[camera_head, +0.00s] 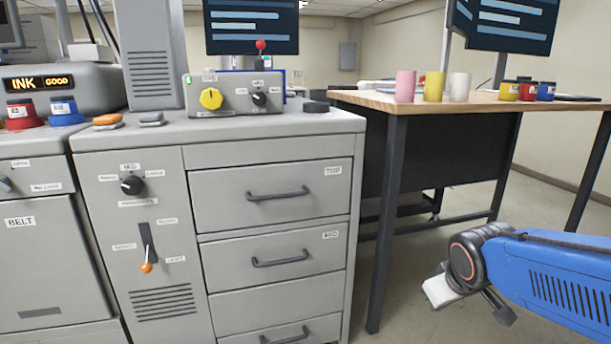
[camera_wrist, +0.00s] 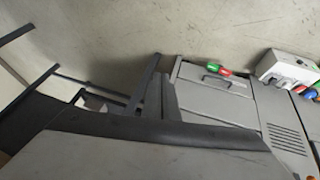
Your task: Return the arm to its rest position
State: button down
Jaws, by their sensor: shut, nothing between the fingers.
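My blue arm (camera_head: 555,275) reaches in from the right edge of the head view, low beside the wooden table. It bends at a dark round joint with an orange ring. The dark end of my gripper (camera_head: 500,308) shows only in part below this joint, over the floor. It is shut and empty, and touches nothing that I can see. In the wrist view a large grey shape with a dark edge fills the lower part; I cannot tell what it is.
A grey cabinet (camera_head: 160,210) with drawers and an orange-tipped lever (camera_head: 146,267) stands left. The wooden table (camera_head: 370,99) carries a pink cup (camera_head: 405,87), a yellow cup (camera_head: 434,87), a white cup (camera_head: 459,87) and small jars. Floor shows between cabinet and arm.

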jog(key=s+r+m+y, duration=0.1)
jog(key=s+m, duration=0.2)
jog(key=s, duration=1.1)
jog(key=shift+a+r+g, duration=0.25)
jog(key=shift+a+g, duration=0.15)
jog(key=shift+a, duration=0.05)
